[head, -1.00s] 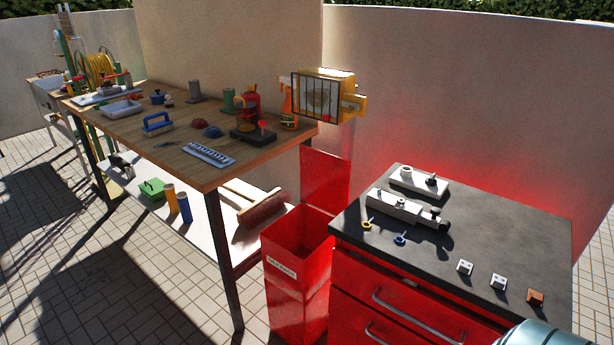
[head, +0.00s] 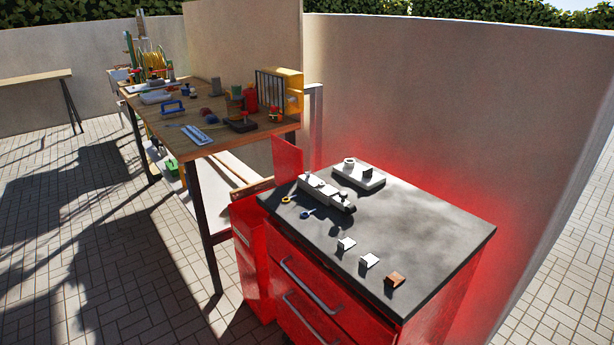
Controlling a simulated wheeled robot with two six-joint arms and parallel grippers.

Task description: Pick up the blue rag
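I cannot make out a blue rag for certain. A small bluish lump (head: 215,118) lies beside a dark red lump (head: 205,114) on the wooden workbench top (head: 160,122). It is too small to tell whether it is cloth. A brush with a blue handle (head: 172,105) lies to the left of the lumps. Neither of my grippers shows in the head view.
A red cabinet with a black top (head: 430,225) stands close in front, with small fittings on it. A red bin (head: 250,235) stands between it and the workbench. A yellow barred box (head: 280,90) is at the bench's far right. Tiled floor (head: 110,270) is free at the left.

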